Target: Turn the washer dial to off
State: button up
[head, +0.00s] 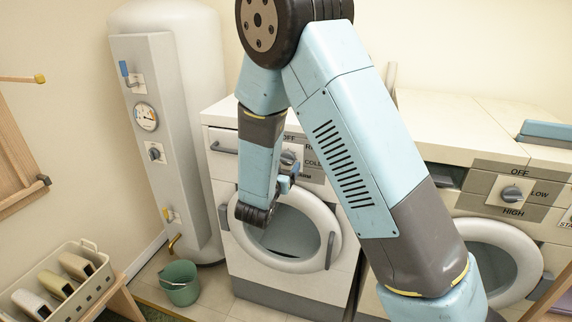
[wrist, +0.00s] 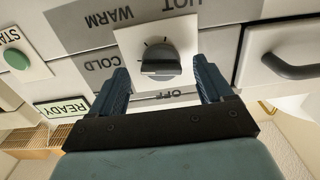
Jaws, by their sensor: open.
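The washer (head: 225,170) is the left front-loading machine in the head view. Its grey dial (head: 289,157) is partly blocked by my arm there. In the wrist view, which is upside down, the dial (wrist: 160,60) sits on a light plate with tick marks, among the labels HOT, WARM, COLD and OFF (wrist: 172,95). I cannot tell which mark the dial points to. My gripper (wrist: 163,82) is open, its two dark fingers on either side of the dial with gaps between. In the head view my gripper (head: 288,178) is by the washer's panel.
A handle (wrist: 285,66), a green START button (wrist: 16,59) and a READY sign (wrist: 62,107) flank the dial. A second machine with its own dial (head: 512,194) stands right. A boiler (head: 155,130) stands left, with a green bucket (head: 180,283) on the floor.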

aim_at(287, 159)
jog(key=shift+x, duration=1.05)
jog(key=shift+c, duration=0.3)
jog(key=c, duration=0.9)
jog(key=shift+d, duration=0.35)
jog(key=shift+c, duration=0.4)
jog(key=shift+a, duration=0.25)
